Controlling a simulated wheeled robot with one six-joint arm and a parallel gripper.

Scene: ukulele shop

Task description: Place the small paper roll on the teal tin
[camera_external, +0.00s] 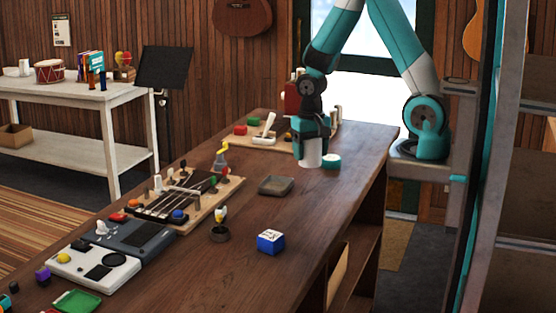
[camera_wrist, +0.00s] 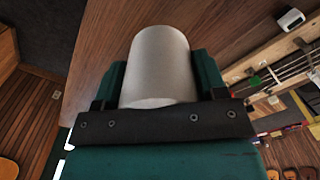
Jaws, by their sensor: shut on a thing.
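My gripper (camera_external: 312,138) is shut on the small paper roll (camera_external: 311,157), a pale grey-white cylinder. The roll hangs upright below the gripper at the far part of the brown workbench. In the wrist view the roll (camera_wrist: 160,62) sits between the two dark teal fingers. The teal tin (camera_external: 331,162) is a low round tin with a pale top, just right of the roll in the external view. I cannot tell whether the roll touches the tin or the bench. The tin does not show in the wrist view.
A wooden board (camera_external: 265,142) with small parts lies behind and left of the gripper. Bare bench lies right of the tray, up to the right edge.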

